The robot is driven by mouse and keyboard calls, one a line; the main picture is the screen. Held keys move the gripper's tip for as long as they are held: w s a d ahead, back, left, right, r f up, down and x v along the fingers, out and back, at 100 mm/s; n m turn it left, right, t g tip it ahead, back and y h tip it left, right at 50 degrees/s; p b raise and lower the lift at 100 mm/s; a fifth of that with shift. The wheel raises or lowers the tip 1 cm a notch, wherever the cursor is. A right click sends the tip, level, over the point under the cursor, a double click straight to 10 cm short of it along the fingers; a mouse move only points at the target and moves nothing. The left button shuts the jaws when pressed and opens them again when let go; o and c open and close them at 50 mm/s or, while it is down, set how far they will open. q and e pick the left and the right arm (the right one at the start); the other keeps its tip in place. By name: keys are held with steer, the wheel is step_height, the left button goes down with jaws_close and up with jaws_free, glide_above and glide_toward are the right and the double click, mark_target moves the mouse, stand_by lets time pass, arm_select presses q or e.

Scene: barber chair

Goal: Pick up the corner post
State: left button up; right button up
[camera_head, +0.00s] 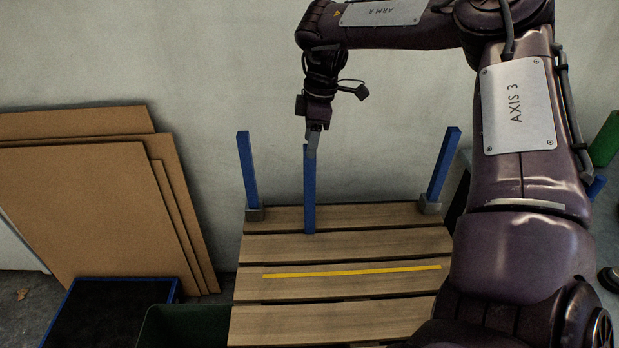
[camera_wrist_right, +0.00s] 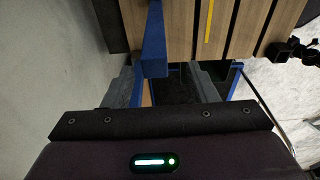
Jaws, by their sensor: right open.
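A blue corner post (camera_head: 309,195) stands upright, its lower end over the slatted wooden deck. My right gripper (camera_head: 312,140) points down at the post's top end. In the right wrist view the open fingers (camera_wrist_right: 164,84) have the near end of the blue post (camera_wrist_right: 154,45) between them, closer to the left finger. I cannot tell whether a finger touches it. Two more blue posts stand in grey corner sockets, one at the back left (camera_head: 247,170) and one at the back right (camera_head: 443,165). My left gripper is not in view.
The wooden deck (camera_head: 345,246) has a yellow stripe (camera_head: 350,271) across one slat. Brown boards (camera_head: 95,215) lean on the wall at left. A blue-edged black panel (camera_head: 110,310) and a dark green bin (camera_head: 185,325) are at lower left. The slats beside the post are clear.

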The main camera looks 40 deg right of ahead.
mark_target(310, 164)
steer(key=f, duration=0.4)
steer(key=w+f, duration=0.1)
steer(key=f, duration=0.1)
steer(key=shift+r, duration=0.1)
jaws_close()
